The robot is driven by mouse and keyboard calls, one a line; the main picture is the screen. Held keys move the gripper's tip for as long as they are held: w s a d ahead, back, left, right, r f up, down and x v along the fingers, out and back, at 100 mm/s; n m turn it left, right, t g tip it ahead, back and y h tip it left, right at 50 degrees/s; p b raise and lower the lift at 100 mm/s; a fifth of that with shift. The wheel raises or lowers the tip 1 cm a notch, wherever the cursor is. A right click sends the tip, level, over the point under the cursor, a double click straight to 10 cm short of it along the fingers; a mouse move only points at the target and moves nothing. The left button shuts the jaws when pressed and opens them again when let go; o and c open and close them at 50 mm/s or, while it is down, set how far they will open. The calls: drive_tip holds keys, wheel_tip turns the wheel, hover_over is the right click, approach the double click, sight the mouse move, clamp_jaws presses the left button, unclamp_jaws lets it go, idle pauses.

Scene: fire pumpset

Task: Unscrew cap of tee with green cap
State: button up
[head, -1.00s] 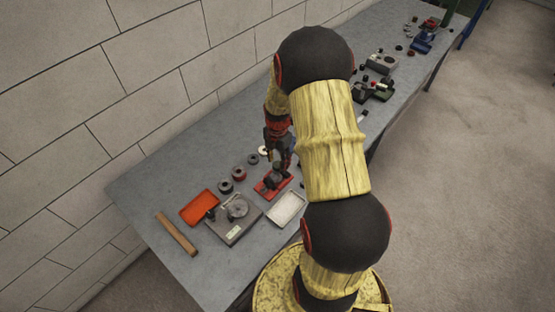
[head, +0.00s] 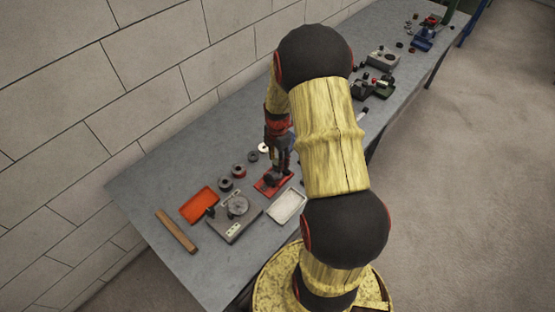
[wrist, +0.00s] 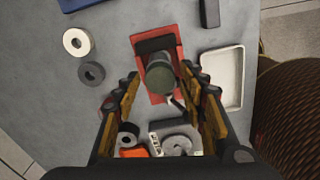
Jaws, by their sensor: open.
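The tee with the green cap (wrist: 160,74) stands on a red base (wrist: 143,45) in the wrist view. Its round dark green cap faces the camera. In the head view the red base (head: 266,188) shows on the bench, with the tee partly hidden by my gripper (head: 277,174). The fingers do not visibly touch the cap. How far the fingertips are above it is hard to tell.
A white tray (wrist: 238,76) lies right of the base, with a black block (wrist: 209,13) above it. Several rings, one of them white (wrist: 77,42), lie to the left. A grey fixture with a disc (head: 228,228), an orange tray (head: 199,204) and a wooden bar (head: 176,232) stand nearer.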

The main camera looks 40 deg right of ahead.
drive_tip(key=m, duration=1)
drive_tip(key=shift+m+p, duration=0.3)
drive_tip(key=shift+p, duration=0.05)
drive_tip(key=m, duration=1)
drive_tip(key=c, duration=0.3)
drive_tip(key=c, duration=0.8)
